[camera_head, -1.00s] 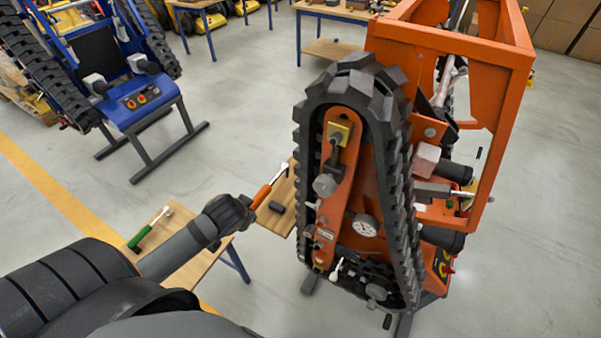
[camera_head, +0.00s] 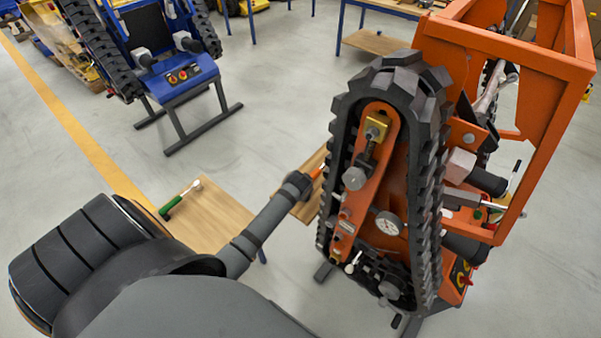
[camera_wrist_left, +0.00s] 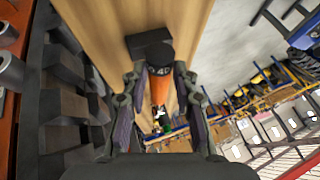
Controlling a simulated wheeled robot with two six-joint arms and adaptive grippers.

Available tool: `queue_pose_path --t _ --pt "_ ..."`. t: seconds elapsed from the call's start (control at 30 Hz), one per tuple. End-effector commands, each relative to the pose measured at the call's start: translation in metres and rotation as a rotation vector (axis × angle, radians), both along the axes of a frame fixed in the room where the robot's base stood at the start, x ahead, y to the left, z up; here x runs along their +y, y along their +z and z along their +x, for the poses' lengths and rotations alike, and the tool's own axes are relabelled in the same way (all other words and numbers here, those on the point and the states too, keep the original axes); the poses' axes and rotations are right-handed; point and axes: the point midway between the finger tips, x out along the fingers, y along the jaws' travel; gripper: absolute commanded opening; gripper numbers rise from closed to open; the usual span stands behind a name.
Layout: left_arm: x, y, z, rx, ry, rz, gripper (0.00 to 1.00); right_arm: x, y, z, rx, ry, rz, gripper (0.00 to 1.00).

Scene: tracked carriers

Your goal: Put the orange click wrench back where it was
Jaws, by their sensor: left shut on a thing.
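The orange click wrench (camera_head: 316,172) is held by my left gripper (camera_head: 302,182), close to the left side of the orange tracked carrier (camera_head: 385,190). In the head view only a bit of its orange part shows past the gripper. In the left wrist view my left gripper (camera_wrist_left: 157,98) has its fingers on both sides of the orange handle (camera_wrist_left: 158,84), which has a black end. A wooden tabletop (camera_wrist_left: 125,22) and a dark block (camera_wrist_left: 148,44) show beyond it. A green-handled wrench (camera_head: 179,199) lies on the near wooden table (camera_head: 215,212). My right gripper is out of view.
The carrier's black toothed track (camera_head: 335,150) stands very near my left gripper. A narrow wooden surface (camera_head: 303,208) lies behind my gripper, beside the track. A blue tracked machine (camera_head: 165,85) stands at the back left. Open grey floor (camera_head: 275,105) lies between the machines.

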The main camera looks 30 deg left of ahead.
Motion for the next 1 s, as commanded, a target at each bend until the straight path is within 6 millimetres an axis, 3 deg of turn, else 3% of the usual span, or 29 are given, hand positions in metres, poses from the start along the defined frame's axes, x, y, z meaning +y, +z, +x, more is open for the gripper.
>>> queue_pose_path --t 0.1,0.4,0.43,0.57,0.83,1.0 --pt "0.000 -0.011 0.000 -0.003 -0.001 0.001 0.00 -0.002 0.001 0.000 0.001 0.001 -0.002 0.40" --pt "0.000 -0.014 0.000 -0.004 0.000 0.000 0.00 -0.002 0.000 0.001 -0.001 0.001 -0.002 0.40" --pt "0.000 -0.015 -0.001 -0.001 0.000 0.001 0.32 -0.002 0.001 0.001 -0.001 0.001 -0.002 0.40" --pt "0.000 -0.014 -0.001 -0.001 0.000 0.000 0.50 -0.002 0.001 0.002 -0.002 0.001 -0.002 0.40" --pt "0.000 -0.014 -0.001 -0.001 0.000 0.000 0.51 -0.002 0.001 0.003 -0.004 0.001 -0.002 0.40" --pt "-0.004 -0.002 -0.007 -0.002 -0.001 0.000 0.51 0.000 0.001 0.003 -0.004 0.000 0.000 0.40"
